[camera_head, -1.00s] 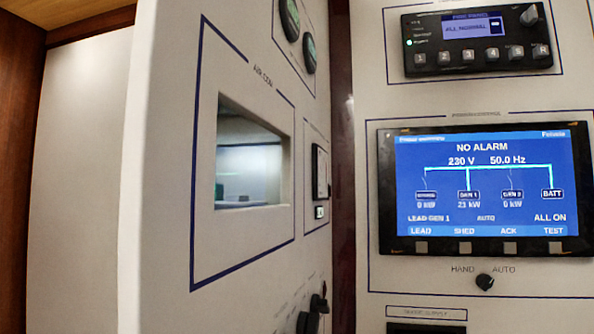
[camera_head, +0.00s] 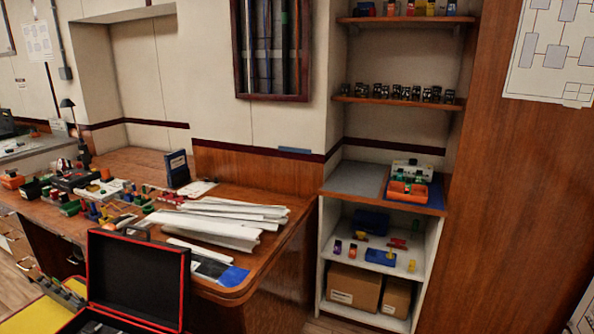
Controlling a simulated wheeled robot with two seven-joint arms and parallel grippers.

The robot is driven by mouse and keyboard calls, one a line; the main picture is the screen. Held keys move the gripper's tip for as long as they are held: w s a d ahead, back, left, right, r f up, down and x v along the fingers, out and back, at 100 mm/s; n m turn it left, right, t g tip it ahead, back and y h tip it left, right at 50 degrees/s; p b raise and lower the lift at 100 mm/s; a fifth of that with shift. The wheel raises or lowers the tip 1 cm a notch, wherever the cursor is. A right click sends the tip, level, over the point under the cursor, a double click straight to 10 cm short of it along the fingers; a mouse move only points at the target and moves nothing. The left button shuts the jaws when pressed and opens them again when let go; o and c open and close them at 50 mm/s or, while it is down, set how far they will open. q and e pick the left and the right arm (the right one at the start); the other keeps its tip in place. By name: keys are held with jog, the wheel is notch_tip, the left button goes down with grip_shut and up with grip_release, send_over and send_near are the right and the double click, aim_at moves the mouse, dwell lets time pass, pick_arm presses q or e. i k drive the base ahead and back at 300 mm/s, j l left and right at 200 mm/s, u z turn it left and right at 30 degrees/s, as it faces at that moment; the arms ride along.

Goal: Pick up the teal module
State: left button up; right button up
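I cannot pick out the teal module with certainty. A small green or teal piece shows at the orange bin (camera_head: 407,193) on the shelf counter at the right, too small to identify. Several small coloured pieces lie on the wooden desk (camera_head: 272,262) at the left, some of them green; none is clearly a teal module. Neither of my grippers is in view.
An open black case (camera_head: 137,275) with red edging stands in front of the desk. Papers (camera_head: 222,222) and a dark blue book (camera_head: 177,168) lie or stand on the desk. Cardboard boxes (camera_head: 353,286) fill the lower shelf. A wooden panel (camera_head: 510,190) stands at the right.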

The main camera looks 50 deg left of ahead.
aim_at(400, 172)
jog(key=u, duration=1.1)
jog(key=i+u, duration=0.3)
jog(key=i, duration=1.6)
